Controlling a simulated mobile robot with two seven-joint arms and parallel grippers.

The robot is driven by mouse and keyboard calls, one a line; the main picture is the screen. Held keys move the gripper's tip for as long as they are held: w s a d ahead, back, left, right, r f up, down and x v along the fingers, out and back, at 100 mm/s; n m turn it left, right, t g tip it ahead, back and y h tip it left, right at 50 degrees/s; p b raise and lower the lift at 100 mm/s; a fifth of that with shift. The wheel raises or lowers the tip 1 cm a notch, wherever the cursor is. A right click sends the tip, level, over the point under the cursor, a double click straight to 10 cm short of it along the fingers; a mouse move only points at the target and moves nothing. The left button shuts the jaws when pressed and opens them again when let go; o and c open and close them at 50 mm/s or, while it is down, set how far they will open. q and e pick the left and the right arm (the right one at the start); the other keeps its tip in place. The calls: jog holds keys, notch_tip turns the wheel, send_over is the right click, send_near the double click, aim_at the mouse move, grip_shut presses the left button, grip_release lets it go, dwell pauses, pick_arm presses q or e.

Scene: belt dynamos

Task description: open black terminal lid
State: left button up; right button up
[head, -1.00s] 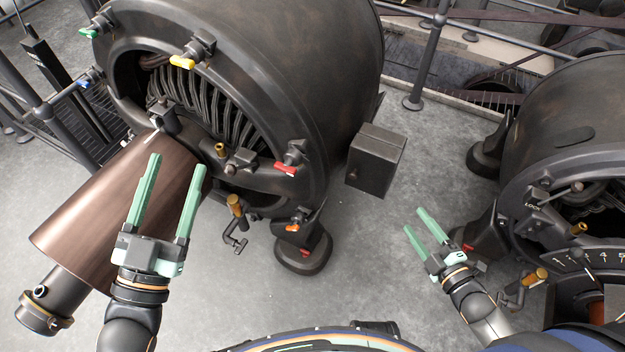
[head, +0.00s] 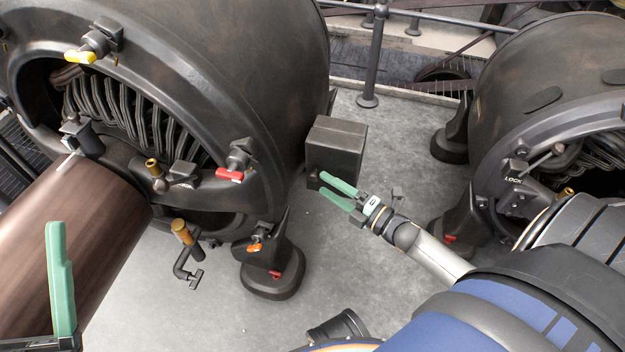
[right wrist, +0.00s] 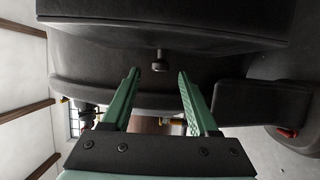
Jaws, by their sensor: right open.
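The black terminal box (head: 333,155) is on the right side of the large left dynamo, with its lid (head: 340,131) closed on top. In the right wrist view the lid's edge (right wrist: 150,32) crosses the top, and a small dark knob (right wrist: 160,61) sticks out below it. My right gripper (head: 322,181) is open and empty at the box's lower front corner. In the right wrist view its fingertips (right wrist: 159,72) straddle the line to the knob, apparently just short of it. One finger of my left gripper (head: 61,285) shows at the lower left; the other is out of view.
The left dynamo (head: 250,70) carries a yellow lever (head: 80,57), a red lever (head: 229,175) and an orange lever (head: 255,247). A second dynamo (head: 545,80) stands at the right. Grey floor (head: 400,150) lies open between them. A railing (head: 373,70) runs behind.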

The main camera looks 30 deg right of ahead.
aim_at(313, 180)
jog(key=b+x, duration=0.1)
jog(key=x, duration=0.4)
grip_shut()
dwell(0.5)
dwell(0.9)
